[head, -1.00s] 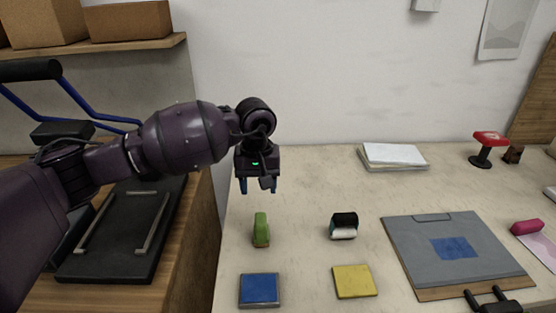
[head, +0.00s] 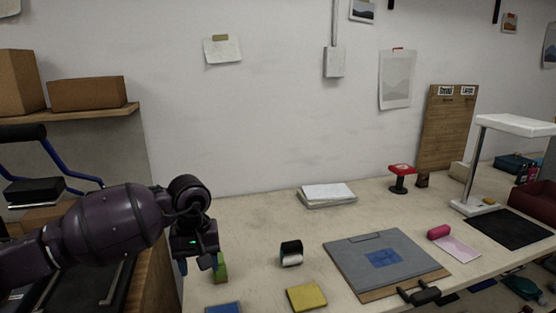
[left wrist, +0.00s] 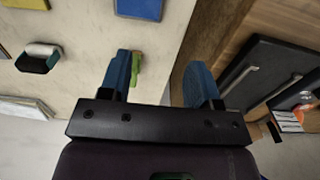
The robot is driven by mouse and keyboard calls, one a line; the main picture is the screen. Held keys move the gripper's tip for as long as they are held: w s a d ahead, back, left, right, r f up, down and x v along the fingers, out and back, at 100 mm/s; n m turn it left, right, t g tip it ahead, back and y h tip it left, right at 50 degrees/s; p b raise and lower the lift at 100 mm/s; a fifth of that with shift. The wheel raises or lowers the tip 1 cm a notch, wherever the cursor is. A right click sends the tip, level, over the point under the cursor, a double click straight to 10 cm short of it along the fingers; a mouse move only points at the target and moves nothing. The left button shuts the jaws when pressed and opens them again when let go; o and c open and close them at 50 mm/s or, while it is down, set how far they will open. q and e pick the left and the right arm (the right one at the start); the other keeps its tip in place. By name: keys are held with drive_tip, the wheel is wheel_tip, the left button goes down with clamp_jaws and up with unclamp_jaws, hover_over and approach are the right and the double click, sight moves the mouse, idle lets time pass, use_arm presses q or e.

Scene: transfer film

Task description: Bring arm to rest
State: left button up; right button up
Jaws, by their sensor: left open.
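My left arm comes in from the left in the head view, and its gripper (head: 197,264) hangs over the left edge of the pale worktable (head: 250,208). My right gripper is not in view.
A blue square (head: 224,308), a yellow square (head: 306,297) and a black-and-white roller (head: 291,253) lie near the gripper. A grey board (head: 345,261), a paper stack (head: 327,194), a red-topped stand (head: 402,172) and a white lamp stand (head: 477,165) are further right. A black press (left wrist: 254,70) stands left of the table.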

use_arm(q)
drive_tip(key=s+d+f+n+g+h, duration=0.2)
drive_tip(key=s+d+f+n+h, duration=0.2)
drive_tip(key=s+d+n+h, duration=0.95)
drive_tip(key=w+a+f+n+t+y, duration=0.15)
drive_tip(key=a+n+t, duration=0.35)
drive_tip(key=n, duration=0.6)
drive_tip(key=a+f+n+t, duration=0.25)
drive_tip(key=n+t, duration=0.55)
drive_tip(key=n, duration=0.4)
drive_tip(key=w+a+f+n+t+y, duration=0.1)
drive_tip(key=a+f+n+t, duration=0.15)
drive_tip(key=n+t, duration=0.6)
drive_tip(key=s+a+f+n+g+y, duration=0.7)
drive_tip(key=s+a+f+n+y, duration=0.4)
drive_tip(key=n, duration=1.2)
drive_tip(key=s+a+f, duration=0.3)
drive_tip(key=s+f, duration=0.1)
drive_tip(key=f, duration=0.1)
drive_tip(key=shift+s+g, duration=0.15)
drive_tip(key=shift+g, duration=0.2)
